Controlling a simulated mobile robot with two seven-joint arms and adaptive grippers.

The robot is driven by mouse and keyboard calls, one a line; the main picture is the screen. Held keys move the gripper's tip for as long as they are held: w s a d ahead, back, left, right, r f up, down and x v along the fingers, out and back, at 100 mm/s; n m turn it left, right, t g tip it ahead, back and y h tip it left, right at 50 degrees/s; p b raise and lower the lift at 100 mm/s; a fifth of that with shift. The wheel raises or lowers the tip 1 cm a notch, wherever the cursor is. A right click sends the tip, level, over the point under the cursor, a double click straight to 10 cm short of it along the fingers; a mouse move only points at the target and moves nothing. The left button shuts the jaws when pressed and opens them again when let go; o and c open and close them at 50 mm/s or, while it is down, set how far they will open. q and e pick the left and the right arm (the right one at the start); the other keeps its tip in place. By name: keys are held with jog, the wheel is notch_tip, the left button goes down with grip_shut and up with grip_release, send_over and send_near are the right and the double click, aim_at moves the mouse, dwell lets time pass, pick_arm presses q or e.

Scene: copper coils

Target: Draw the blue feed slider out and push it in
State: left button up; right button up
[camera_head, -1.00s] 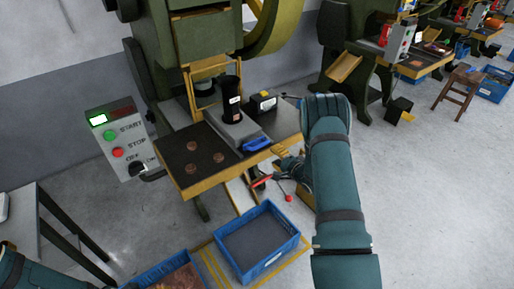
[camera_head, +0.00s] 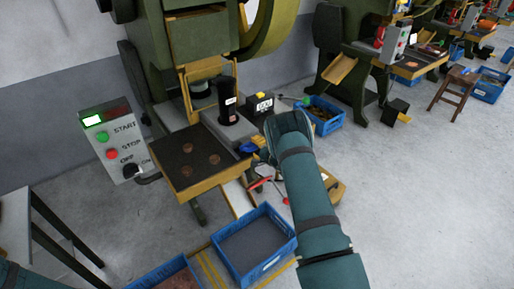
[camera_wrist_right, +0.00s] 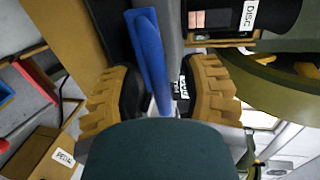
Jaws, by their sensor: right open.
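The blue feed slider handle (camera_head: 246,147) is at the right side of the press table (camera_head: 187,174), beside the black cylinder (camera_head: 228,103), partly hidden by my right gripper. My right gripper (camera_head: 257,142) is at the handle, coming in from the right. In the right wrist view the blue slider handle (camera_wrist_right: 148,48) stands between the two yellow ridged fingers of my right gripper (camera_wrist_right: 162,72). The fingers are open, with gaps showing beside the handle. My left gripper is out of view; only a bit of my left arm shows at the lower left.
Several copper coils (camera_head: 201,156) lie on the dark table plate. A black box with a yellow top (camera_head: 262,104) stands behind the slider. The control box (camera_head: 115,142) is at the left. Blue crates (camera_head: 257,243) stand on the floor below. Red-tipped levers (camera_head: 284,199) are under the gripper.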

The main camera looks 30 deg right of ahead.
grip_shut()
jog(key=f+p+v, duration=0.1)
jog(key=v, duration=0.7)
jog(key=shift+s+f, duration=0.35)
jog(key=shift+f, duration=0.05)
jog(key=shift+c, duration=0.2)
grip_release()
jog(key=shift+s+r, duration=0.1)
jog(key=a+v, duration=0.1)
jog(key=v, duration=1)
jog(key=shift+s+d, duration=0.45)
jog(key=shift+r, duration=0.15)
